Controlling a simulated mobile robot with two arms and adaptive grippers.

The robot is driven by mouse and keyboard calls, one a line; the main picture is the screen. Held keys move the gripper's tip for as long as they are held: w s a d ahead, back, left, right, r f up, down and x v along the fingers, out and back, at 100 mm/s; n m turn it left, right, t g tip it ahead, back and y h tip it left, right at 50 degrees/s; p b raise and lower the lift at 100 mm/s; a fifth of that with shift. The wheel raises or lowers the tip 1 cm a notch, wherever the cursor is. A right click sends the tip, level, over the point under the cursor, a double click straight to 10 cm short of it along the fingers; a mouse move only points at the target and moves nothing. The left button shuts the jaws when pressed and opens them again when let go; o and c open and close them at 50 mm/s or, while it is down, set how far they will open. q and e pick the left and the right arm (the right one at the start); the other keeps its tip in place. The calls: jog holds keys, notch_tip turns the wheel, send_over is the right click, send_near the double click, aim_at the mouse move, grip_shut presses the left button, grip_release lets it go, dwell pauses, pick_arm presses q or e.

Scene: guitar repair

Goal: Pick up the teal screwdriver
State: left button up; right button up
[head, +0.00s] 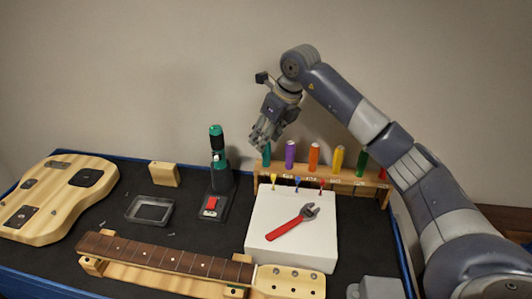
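The teal screwdriver (266,156) stands upright at the left end of the wooden rack (350,187). Only part of its handle shows, because my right gripper (258,143) covers its top from this angle. That gripper points down at the end of the arm coming from the right, at or just above the handle. I cannot tell whether the fingers touch the handle, or whether they are open or shut. My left gripper is not in view.
Purple (290,154), orange (314,157) and yellow (337,159) handles stand along the rack. A green-and-black tool (217,140) stands upright in its holder to the left. A white block (265,230) in front carries a red wrench (292,222). A guitar neck (180,260) lies in front.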

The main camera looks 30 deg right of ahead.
aim_at(266, 155)
jog(key=p+x, duration=0.1)
jog(key=x, duration=0.1)
jog(key=s+p+x, duration=0.1)
jog(key=x, duration=0.1)
jog(key=shift+w+a+f, duration=0.1)
jog(key=shift+w+f, duration=0.05)
jog(key=shift+f, duration=0.35)
jog(key=shift+w+f, duration=0.1)
jog(key=shift+f, duration=0.25)
jog(key=shift+w+f, duration=0.1)
jog(key=shift+c, duration=0.5)
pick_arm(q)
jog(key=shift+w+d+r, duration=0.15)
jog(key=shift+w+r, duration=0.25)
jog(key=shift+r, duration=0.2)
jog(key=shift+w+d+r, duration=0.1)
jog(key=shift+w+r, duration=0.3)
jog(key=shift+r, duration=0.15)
pick_arm(e)
grip_shut()
